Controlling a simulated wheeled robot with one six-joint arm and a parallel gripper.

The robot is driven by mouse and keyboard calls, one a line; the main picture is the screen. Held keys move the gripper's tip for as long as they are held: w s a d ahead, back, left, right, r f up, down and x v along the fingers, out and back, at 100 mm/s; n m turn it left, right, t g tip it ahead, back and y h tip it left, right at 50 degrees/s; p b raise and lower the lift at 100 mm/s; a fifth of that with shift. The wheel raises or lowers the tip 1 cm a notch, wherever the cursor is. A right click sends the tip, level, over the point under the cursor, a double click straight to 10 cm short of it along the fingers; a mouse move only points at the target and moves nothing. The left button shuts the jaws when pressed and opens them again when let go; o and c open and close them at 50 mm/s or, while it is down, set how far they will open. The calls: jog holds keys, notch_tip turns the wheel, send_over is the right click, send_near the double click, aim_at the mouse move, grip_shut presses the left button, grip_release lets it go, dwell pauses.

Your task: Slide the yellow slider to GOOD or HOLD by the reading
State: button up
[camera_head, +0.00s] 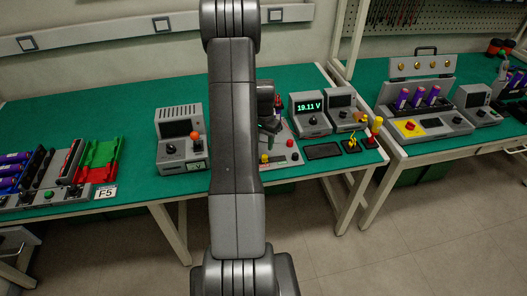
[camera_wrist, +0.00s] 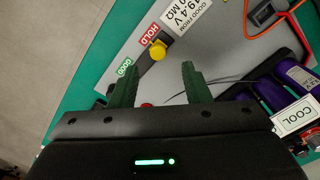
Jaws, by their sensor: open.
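The yellow slider (camera_wrist: 157,50) is a round knob on a dark slot in a grey panel (camera_wrist: 110,75). It sits beside the red HOLD label (camera_wrist: 149,33); the green GOOD label (camera_wrist: 125,67) is further down-left along the slot. The meter (camera_head: 309,107) shows 19.11 V in the head view. My gripper (camera_wrist: 160,78) is open and empty, its green fingers pointing toward the slider with a gap between. In the head view my gripper (camera_head: 271,130) is over the panel, partly behind my arm.
A red button (camera_wrist: 147,105) is partly hidden between my fingers. Purple cells (camera_wrist: 275,95), a COOL card (camera_wrist: 297,117) and an orange cable (camera_wrist: 292,15) lie to the right. More meters (camera_head: 342,100) and yellow-red probes (camera_head: 375,128) stand on the green bench (camera_head: 60,110).

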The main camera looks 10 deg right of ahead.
aim_at(265, 158)
notch_tip(265, 158, up, 7)
jog(key=shift+b, duration=0.35)
notch_tip(265, 158, down, 13)
jog(key=shift+f+p, duration=0.15)
jog(key=shift+p, duration=0.95)
jog(key=shift+d+f+p, duration=0.2)
jog(key=shift+d+p, duration=0.3)
jog(key=shift+d, duration=0.55)
